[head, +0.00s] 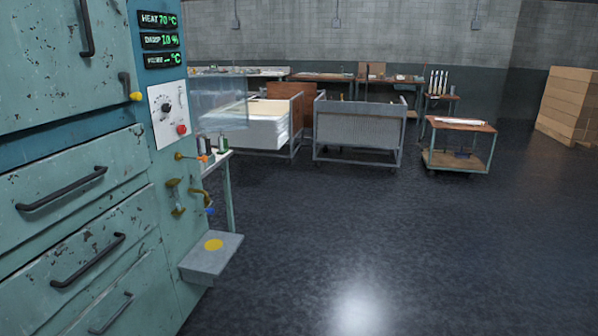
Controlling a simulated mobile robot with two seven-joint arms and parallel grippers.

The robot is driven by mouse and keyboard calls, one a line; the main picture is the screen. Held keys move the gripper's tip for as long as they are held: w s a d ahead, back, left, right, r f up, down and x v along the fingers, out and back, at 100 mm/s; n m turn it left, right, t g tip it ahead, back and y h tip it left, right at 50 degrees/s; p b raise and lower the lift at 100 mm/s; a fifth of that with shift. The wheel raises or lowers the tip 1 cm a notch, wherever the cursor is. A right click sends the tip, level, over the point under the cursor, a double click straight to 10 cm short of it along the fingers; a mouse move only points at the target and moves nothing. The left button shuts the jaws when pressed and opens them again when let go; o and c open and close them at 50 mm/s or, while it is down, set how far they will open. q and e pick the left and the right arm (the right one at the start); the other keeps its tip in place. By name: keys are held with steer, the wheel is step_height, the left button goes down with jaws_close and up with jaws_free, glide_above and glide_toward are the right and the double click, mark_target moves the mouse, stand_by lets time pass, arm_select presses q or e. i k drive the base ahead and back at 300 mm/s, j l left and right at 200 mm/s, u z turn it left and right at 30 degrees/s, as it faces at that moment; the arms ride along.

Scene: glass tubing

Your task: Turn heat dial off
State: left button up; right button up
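The heat dial (166,107) is a small black round knob on a white control plate (168,115) on the side of a worn teal cabinet. A red button (181,129) sits below and right of the dial, and a small switch shows at the plate's upper right. Above the plate, a green-lit readout (159,19) reads HEAT 70 °C. Two more readouts sit beneath it. The dial's exact pointer setting is too small to tell. Neither of my grippers shows in the head view.
The teal cabinet's drawers (76,189) fill the left side. Carts (358,130), a small trolley (458,146) and cardboard boxes (570,105) stand farther back. The dark floor at centre and right is clear.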

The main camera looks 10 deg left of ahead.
mark_target(166, 107)
steer(key=i+l+u, duration=0.1)
steer(key=i, duration=1.55)
